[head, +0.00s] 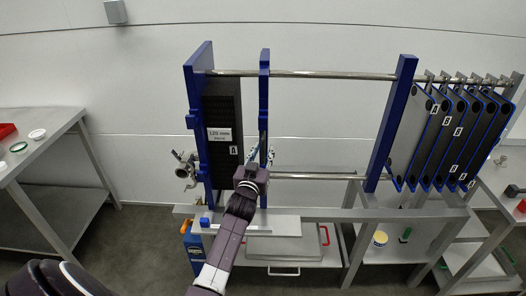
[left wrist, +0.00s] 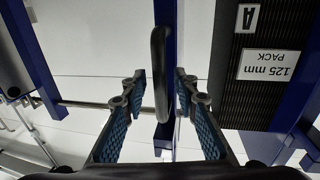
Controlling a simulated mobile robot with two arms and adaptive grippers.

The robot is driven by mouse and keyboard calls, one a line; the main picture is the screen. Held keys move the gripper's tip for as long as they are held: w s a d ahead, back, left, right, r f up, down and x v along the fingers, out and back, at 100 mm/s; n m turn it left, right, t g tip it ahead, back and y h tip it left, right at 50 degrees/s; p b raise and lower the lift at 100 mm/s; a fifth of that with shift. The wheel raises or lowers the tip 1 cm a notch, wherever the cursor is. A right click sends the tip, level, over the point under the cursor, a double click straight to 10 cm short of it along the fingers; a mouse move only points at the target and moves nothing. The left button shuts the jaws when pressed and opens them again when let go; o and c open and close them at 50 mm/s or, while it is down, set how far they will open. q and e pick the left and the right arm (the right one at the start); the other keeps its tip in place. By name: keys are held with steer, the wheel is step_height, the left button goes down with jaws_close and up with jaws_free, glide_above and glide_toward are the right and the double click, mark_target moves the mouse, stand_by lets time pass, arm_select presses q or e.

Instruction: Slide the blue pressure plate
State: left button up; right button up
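The blue pressure plate (head: 264,95) stands upright on the frame's rails, to the right of the dark pack labelled 125 mm (head: 222,110) with a gap between. In the left wrist view the plate (left wrist: 164,135) is seen behind its dark bar handle (left wrist: 160,70). My left gripper (head: 257,158) is in front of the plate's handle. In the left wrist view the left gripper (left wrist: 160,80) is open, with one blue-padded finger on each side of the handle and gaps showing. My right gripper is not in view.
Two metal rails (head: 320,74) run to a blue end upright (head: 392,120). Several grey plates with blue edges (head: 450,135) hang at the right. A steel table (head: 45,145) stands at the left. The rails right of the pressure plate are clear.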

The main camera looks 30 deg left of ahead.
arm_select(q)
jaws_close()
stand_by(0.4)
